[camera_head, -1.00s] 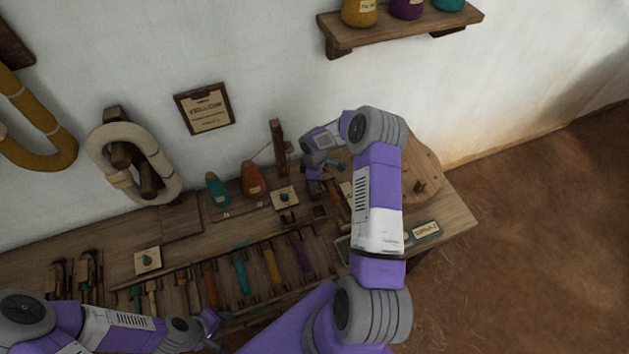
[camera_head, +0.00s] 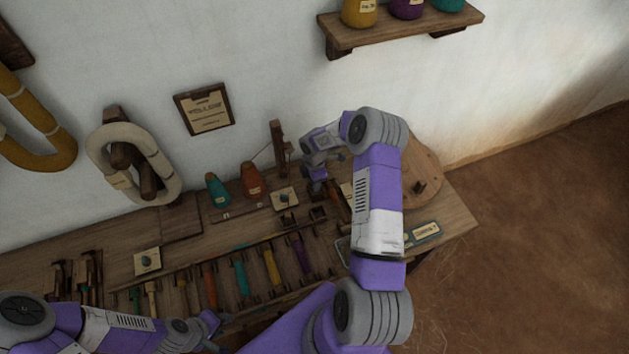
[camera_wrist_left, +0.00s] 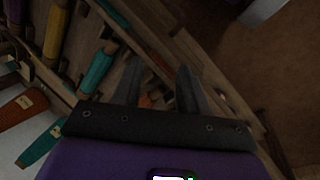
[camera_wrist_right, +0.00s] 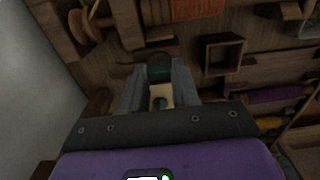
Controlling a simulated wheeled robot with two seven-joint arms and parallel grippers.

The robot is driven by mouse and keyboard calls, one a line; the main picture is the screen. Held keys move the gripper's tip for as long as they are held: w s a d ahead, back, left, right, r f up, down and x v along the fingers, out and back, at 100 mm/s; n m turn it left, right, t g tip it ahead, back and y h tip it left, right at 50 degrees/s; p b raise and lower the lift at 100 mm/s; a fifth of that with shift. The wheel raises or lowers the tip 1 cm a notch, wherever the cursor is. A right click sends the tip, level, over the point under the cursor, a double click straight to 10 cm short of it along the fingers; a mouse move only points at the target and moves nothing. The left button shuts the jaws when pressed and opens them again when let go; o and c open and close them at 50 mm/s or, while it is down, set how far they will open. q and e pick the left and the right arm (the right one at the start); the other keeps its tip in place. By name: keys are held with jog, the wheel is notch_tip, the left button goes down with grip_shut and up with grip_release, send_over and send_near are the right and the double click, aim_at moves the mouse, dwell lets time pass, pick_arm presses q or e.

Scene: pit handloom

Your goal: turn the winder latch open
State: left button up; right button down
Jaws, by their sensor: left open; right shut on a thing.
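My right gripper (camera_head: 318,178) is at the back of the bench, beside an upright wooden post (camera_head: 278,150). A cream plate with a dark knob (camera_wrist_right: 161,97) shows between the fingers. My left gripper (camera_head: 220,322) is low at the bench's front. In the left wrist view its fingers (camera_wrist_left: 160,75) are apart and empty.
Coloured bobbins (camera_head: 271,265) lie in a rack along the bench. Teal and orange cones (camera_head: 251,180) stand behind it. A round wooden disc (camera_head: 425,180) is at the right end. Open floor (camera_head: 540,230) lies to the right.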

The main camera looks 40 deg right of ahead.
jog(key=c, duration=0.8)
grip_release()
jog(key=shift+c, duration=0.2)
notch_tip(320, 180, up, 8)
jog(key=shift+f+p, duration=0.2)
jog(key=shift+p, duration=0.4)
